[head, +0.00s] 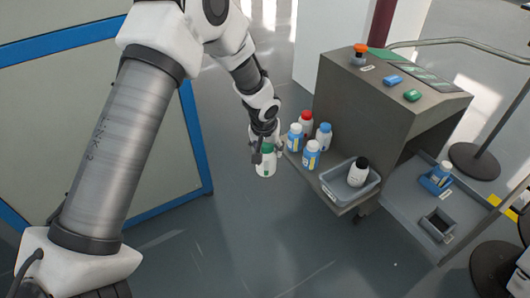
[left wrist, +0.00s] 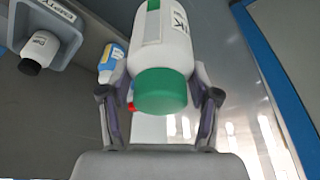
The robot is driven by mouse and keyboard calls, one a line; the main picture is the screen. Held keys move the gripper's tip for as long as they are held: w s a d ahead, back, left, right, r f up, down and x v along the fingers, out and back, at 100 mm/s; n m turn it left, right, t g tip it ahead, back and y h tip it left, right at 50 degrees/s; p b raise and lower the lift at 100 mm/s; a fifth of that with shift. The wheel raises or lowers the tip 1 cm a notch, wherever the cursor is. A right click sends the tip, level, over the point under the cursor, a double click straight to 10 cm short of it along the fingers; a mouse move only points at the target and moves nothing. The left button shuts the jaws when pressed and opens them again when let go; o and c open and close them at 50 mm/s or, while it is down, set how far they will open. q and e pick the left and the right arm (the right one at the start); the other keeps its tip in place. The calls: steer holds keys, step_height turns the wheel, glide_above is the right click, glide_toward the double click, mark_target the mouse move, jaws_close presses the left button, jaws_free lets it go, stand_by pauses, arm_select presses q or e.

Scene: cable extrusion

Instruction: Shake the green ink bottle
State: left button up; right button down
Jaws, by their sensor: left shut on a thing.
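The green ink bottle (head: 265,169) is white with a green cap and hangs above the floor, left of the machine's shelf. My left gripper (head: 264,150) is shut on it, near the cap. In the left wrist view, the green ink bottle (left wrist: 167,45) sits between the two fingers of my left gripper (left wrist: 160,98), its green cap towards the camera. In the head view the fingers hide part of the bottle. My right gripper is not in view.
A black-capped bottle (head: 358,173) is in a grey tray (head: 334,196). A machine with buttons (head: 350,95) stands behind. Open floor lies below.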

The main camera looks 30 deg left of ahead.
arm_select(q)
steer(key=shift+s+f, duration=0.25)
steer(key=shift+f, duration=0.3)
steer(key=shift+s+f, duration=0.25)
steer(key=shift+f, duration=0.3)
steer(key=shift+c, duration=0.6)
steer(key=r, duration=0.2)
steer(key=w+r, duration=0.1)
steer(key=r, duration=0.2)
steer(key=shift+w+a+r, duration=0.2)
steer(key=shift+w+r, duration=0.05)
steer(key=shift+r, duration=0.1)
jaws_close()
steer(key=f, duration=0.6)
steer(key=shift+s+f, duration=0.15)
steer(key=shift+s, duration=0.1)
steer(key=shift+s+d+r, duration=0.1)
steer(key=shift+r, duration=0.1)
